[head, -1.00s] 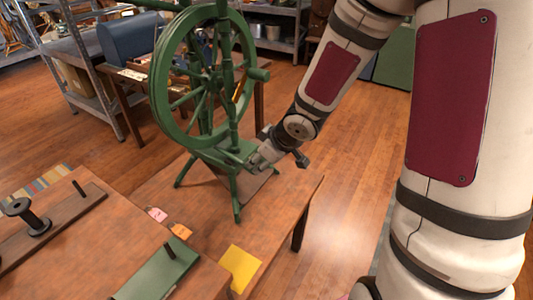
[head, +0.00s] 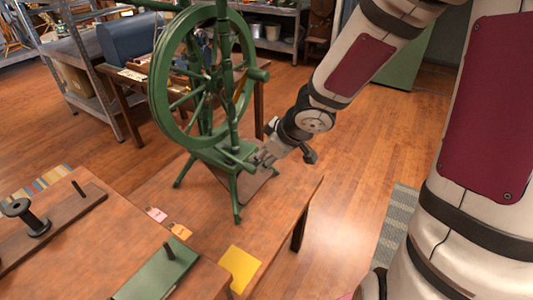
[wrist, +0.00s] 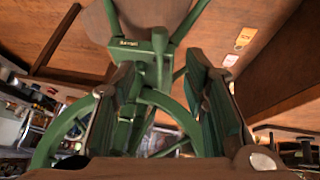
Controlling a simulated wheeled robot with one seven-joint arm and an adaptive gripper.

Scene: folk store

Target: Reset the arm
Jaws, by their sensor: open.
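My gripper (head: 266,157) is at the right side of the green spinning wheel (head: 160,97), close to its base, at the lower end of my white arm. In the wrist view, my gripper's two dark fingers (wrist: 165,85) stand apart. Green parts of the spinning wheel (wrist: 158,50) show between and beyond them, and nothing is visibly held. I cannot tell whether a finger touches the green frame. The spinning wheel stands upright on a wooden table (head: 262,225).
A yellow sheet (head: 239,267) and two small tags, pink (head: 156,214) and orange (head: 180,231), lie on the tables. A near table holds a dark spool (head: 25,217) and a green board (head: 160,272). Shelves (head: 85,80) stand behind.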

